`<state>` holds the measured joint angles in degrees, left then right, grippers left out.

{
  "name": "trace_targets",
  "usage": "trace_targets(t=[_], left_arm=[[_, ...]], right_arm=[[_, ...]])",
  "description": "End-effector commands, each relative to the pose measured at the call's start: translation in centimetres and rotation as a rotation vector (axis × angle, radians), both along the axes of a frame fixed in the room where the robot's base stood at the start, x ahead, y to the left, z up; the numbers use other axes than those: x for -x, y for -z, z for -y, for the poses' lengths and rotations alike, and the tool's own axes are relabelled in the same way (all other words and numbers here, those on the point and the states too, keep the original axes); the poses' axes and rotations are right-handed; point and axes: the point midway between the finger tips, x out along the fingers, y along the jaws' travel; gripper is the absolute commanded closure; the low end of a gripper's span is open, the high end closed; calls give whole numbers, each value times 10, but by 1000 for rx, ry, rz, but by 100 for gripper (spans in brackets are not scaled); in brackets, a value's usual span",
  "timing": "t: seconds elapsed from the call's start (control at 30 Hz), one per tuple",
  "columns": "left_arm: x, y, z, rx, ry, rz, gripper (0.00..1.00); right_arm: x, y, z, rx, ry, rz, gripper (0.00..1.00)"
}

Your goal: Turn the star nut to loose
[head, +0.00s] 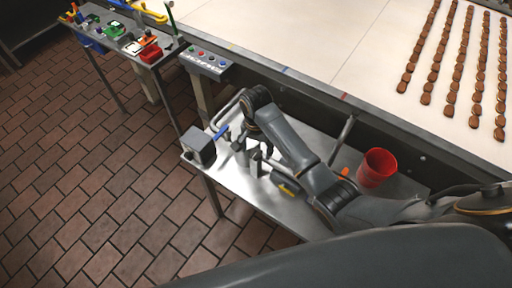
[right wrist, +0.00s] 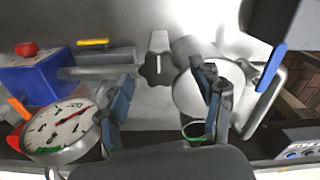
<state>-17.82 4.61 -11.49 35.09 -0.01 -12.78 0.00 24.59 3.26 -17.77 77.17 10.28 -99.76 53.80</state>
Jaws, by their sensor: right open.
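The star nut (right wrist: 153,72) is a dark lobed knob with a pale metal bar at its top, in the middle of the right wrist view. My right gripper (right wrist: 163,78) is open, with one dark finger left of the nut and one right of it. The fingers look apart from the nut; their height over it is hard to judge. In the head view my right gripper (head: 245,150) is over the metal side table (head: 235,180), where I cannot make out the nut. My left gripper is not in view.
A dial gauge (right wrist: 62,130) and a blue box (right wrist: 38,80) are left of the fingers. A blue-handled lever (right wrist: 270,68) is at the right. A red bucket (head: 376,168) stands right on the side table. The conveyor (head: 300,40) edge runs behind, with a button panel (head: 205,62).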

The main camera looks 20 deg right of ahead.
Motion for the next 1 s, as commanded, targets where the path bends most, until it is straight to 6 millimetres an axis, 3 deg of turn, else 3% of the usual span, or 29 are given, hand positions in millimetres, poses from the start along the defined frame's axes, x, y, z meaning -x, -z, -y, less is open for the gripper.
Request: trace_targets(t=[0.2,0.47,0.77,1.0], left_arm=[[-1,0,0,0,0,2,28],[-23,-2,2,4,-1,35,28],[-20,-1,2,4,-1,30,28],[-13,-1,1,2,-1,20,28]], right_arm=[[0,0,0,0,0,0,35],[0,0,0,0,1,0,87],[0,0,0,1,-31,-1,88],[0,0,0,1,-161,0,88]])
